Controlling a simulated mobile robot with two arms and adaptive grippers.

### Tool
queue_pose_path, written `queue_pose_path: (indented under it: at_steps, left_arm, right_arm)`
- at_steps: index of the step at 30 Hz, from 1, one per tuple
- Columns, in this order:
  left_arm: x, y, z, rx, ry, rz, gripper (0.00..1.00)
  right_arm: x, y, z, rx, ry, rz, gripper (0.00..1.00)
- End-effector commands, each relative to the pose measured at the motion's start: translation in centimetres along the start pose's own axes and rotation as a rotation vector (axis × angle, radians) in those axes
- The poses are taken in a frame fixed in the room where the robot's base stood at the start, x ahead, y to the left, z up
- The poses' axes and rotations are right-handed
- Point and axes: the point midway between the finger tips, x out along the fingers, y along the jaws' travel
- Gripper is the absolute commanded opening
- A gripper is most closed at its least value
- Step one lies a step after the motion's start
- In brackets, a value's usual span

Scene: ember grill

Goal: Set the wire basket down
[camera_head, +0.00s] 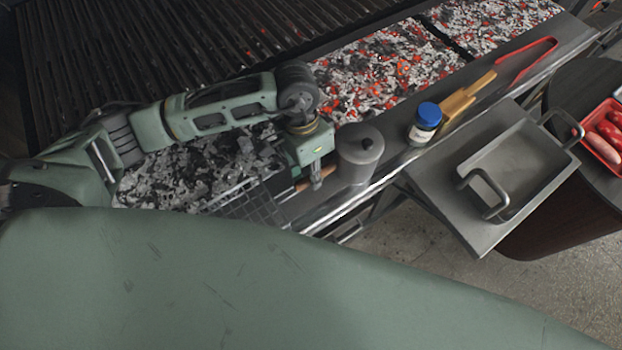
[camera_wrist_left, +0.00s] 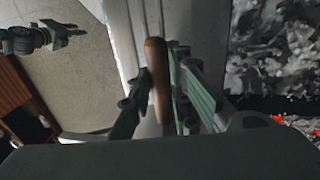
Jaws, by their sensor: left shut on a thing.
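The wire basket (camera_head: 248,207) shows as a dark mesh at the grill's front edge, beside the grey coals, partly hidden by my green body part in front. Its wooden handle (camera_head: 302,186) points right. My left gripper (camera_head: 318,180) is shut on this handle, which stands between the fingers in the left wrist view (camera_wrist_left: 157,70). I cannot tell whether the mesh touches the ledge. My right gripper (camera_wrist_left: 68,32) appears small at the upper left of the left wrist view; its jaws are unclear.
A lidded metal pot (camera_head: 360,155) stands close right of my left gripper on the ledge. Further right are a blue-capped jar (camera_head: 424,124), a wooden item (camera_head: 462,101) and red tongs (camera_head: 528,60). Glowing coals (camera_head: 385,70) lie behind. A side shelf holds a handled metal tray (camera_head: 520,160).

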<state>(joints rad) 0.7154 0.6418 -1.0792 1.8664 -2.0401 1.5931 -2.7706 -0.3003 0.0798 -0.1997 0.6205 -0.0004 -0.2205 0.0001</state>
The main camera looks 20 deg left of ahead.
Motion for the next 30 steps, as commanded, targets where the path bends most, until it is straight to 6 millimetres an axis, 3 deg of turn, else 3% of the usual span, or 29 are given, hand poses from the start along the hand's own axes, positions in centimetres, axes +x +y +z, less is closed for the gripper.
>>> queue_pose_path:
  at_steps: [5,11,12,18,30]
  left_arm:
    - [2.7,-0.5,0.1,-0.003,-0.003,0.002,0.00]
    - [2.8,-0.6,-0.1,0.000,0.001,0.001,0.00]
    - [2.9,-0.6,-0.1,0.000,0.002,0.000,0.19]
    - [2.9,-0.6,0.0,0.000,0.001,0.001,0.36]
    - [2.4,-0.7,-0.1,0.000,0.001,-0.001,0.36]
  right_arm:
    - [0.9,0.0,0.1,0.000,0.000,0.000,0.00]
    - [0.9,0.0,0.1,0.000,0.000,0.000,0.00]
    - [0.9,0.0,0.1,0.000,0.001,0.000,0.00]
    - [0.9,-0.1,0.1,0.000,0.001,0.000,0.00]
    - [1.2,-0.1,0.1,0.000,0.001,-0.001,0.00]
